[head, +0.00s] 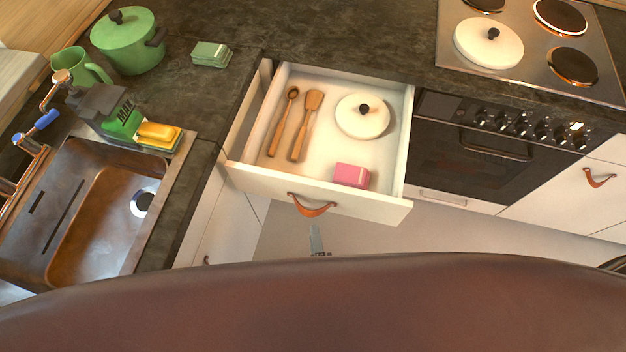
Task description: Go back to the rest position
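A white drawer (262,181) stands pulled out below the dark counter. Inside lie a wooden spoon (283,122), a wooden spatula (307,124), a white lid with a dark knob (357,122) and a pink box (351,176). The drawer's brown leather pull (311,208) hangs on its front. A small grey tip of my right gripper (316,239) shows just below the pull, apart from it in the picture. The rest of it is hidden behind the large brown shape along the bottom, so its opening cannot be told. My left gripper is not in view.
A copper-coloured sink (107,205) is at left, with a sponge (158,135) beside it. A green pot (130,42) and a green box (211,54) stand on the counter. A hob with a white lid (488,46) is above the oven (470,150). Floor shows below the drawer.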

